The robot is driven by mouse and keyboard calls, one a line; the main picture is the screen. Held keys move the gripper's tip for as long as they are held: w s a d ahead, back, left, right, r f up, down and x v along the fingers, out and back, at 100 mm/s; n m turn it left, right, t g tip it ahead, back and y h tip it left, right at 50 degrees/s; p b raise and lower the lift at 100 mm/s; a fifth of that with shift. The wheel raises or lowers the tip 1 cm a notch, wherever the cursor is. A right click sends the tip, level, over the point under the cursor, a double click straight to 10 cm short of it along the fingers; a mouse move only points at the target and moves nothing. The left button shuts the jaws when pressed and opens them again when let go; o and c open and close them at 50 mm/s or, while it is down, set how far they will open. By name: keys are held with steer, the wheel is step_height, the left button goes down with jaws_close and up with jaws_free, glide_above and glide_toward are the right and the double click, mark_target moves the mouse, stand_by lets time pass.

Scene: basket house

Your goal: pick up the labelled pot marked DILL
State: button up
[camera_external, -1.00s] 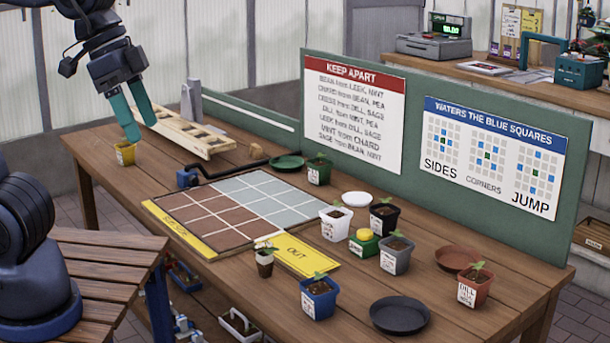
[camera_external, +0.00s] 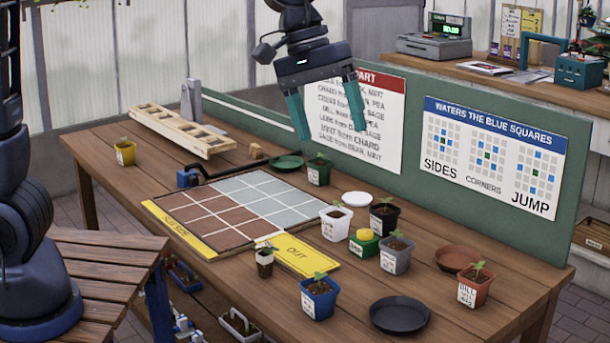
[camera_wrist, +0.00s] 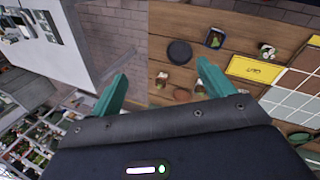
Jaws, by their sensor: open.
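The pot marked DILL (camera_external: 473,287) is terracotta-coloured with a white label and a small green seedling. It stands upright near the right front corner of the table. My gripper (camera_external: 329,123) is open and empty, high above the table in front of the KEEP APART board, well to the left of the DILL pot. In the wrist view my two teal fingers (camera_wrist: 163,82) are spread apart with nothing between them. Small pots show beyond them there, but their labels are too small to read.
A grid board (camera_external: 235,208) lies mid-table with a yellow OUT panel (camera_external: 297,255). Several pots stand near, including a blue pot (camera_external: 319,299), a grey pot (camera_external: 396,256) and a white pot (camera_external: 335,224). A black saucer (camera_external: 400,315) and brown saucer (camera_external: 457,258) flank the DILL pot. A green board (camera_external: 400,190) stands behind.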

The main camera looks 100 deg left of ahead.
steer(key=w+a+f+n, duration=0.4)
steer(key=w+f, duration=0.1)
steer(key=w, duration=0.5)
steer(key=n+h, duration=0.1)
steer(key=n, duration=0.9)
glide_above(480, 306)
steer(key=s+a, duration=0.4)
step_height(480, 306, down, 24)
steer(key=shift+x, duration=5.5)
steer(key=shift+r, duration=0.1)
steer(key=c, duration=1.3)
